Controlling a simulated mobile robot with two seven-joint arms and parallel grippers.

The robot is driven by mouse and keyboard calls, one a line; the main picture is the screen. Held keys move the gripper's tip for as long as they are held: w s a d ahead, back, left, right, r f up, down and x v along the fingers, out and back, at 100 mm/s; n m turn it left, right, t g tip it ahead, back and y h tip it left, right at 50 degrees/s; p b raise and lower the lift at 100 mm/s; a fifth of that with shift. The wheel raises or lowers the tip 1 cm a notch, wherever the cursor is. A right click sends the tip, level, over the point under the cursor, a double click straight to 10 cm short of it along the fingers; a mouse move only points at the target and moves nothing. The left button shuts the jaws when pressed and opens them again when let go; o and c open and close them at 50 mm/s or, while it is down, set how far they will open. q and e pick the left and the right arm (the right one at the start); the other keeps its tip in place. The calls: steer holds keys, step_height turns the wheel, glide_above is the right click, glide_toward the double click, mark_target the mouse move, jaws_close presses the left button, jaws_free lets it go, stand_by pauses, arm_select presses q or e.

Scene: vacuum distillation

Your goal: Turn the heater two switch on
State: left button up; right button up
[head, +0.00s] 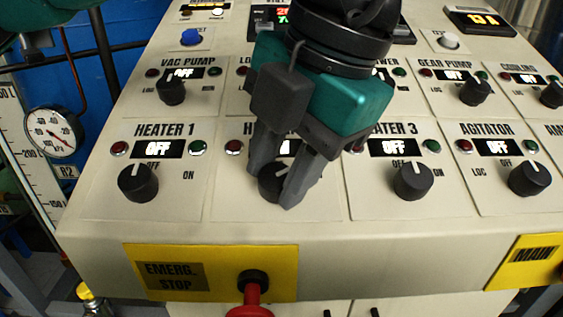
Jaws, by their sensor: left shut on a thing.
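The heater two switch (268,184) is a black rotary knob on the sloping cream panel (330,240), between the Heater 1 and Heater 3 knobs. My left gripper (277,194) comes down over it from above, with one finger on each side, shut on the knob. The fingers and gripper body hide most of the knob, its pointer mark, its label and most of its display. A red lamp (234,147) shows at the left of that section.
The Heater 1 knob (138,182) and Heater 3 knob (413,181) stand close on either side, both displays reading OFF. The Agitator knob (530,178) is further right. A red emergency stop button (249,310) projects below, on a yellow plate (215,262).

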stand_by(0.4)
arm_select(q)
steer(key=o, duration=1)
steer(key=shift+o, duration=0.2)
steer(key=shift+r, duration=0.1)
steer(key=p+v, duration=0.2)
steer(key=v, duration=1)
steer(key=shift+d+r, duration=0.2)
steer(key=shift+r, duration=0.1)
steer(key=shift+s, duration=0.2)
